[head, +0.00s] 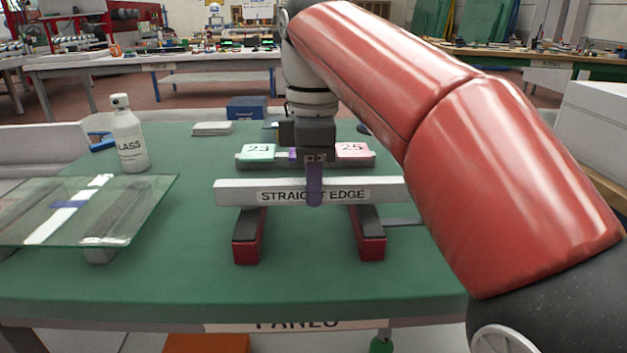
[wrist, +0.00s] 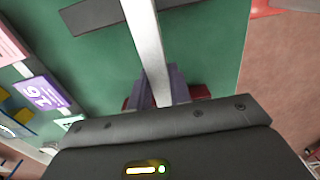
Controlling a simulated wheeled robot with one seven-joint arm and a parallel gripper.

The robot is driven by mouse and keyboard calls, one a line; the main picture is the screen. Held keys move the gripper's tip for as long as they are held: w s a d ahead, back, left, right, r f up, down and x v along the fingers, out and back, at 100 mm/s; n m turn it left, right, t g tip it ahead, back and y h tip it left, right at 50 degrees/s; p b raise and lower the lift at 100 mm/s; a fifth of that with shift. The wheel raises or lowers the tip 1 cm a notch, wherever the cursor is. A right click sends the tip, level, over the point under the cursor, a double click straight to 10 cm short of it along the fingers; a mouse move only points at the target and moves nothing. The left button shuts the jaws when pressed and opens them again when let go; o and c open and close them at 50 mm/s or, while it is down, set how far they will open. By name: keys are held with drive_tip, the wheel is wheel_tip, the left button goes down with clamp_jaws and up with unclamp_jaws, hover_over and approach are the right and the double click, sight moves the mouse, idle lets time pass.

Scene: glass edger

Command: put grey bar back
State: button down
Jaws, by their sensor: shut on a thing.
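The grey bar (head: 235,192), labelled "STRAIGHT EDGE", lies level across the picture in the head view, above or on two dark red-and-black supports, the left one (head: 248,240) and the right one (head: 370,240). I cannot tell whether the bar touches them. My gripper (head: 315,185) points down and is shut on the bar near its middle. In the wrist view the bar (wrist: 148,45) runs up from between the purple fingers (wrist: 162,88) of my gripper. The bar's right end is partly hidden by my red arm.
A glass pane (head: 140,205) lies at the left, near a white spray bottle (head: 130,135). Numbered blocks, a green one (head: 257,153) and a pink one (head: 355,151), stand behind the bar. A blue box (head: 246,107) is at the back. The green table's front is clear.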

drive_tip(key=shift+f, duration=0.4)
drive_tip(key=c, duration=1.2)
unclamp_jaws()
wheel_tip(320, 180, up, 8)
drive_tip(key=shift+f+p, duration=0.15)
drive_tip(key=shift+p, duration=1)
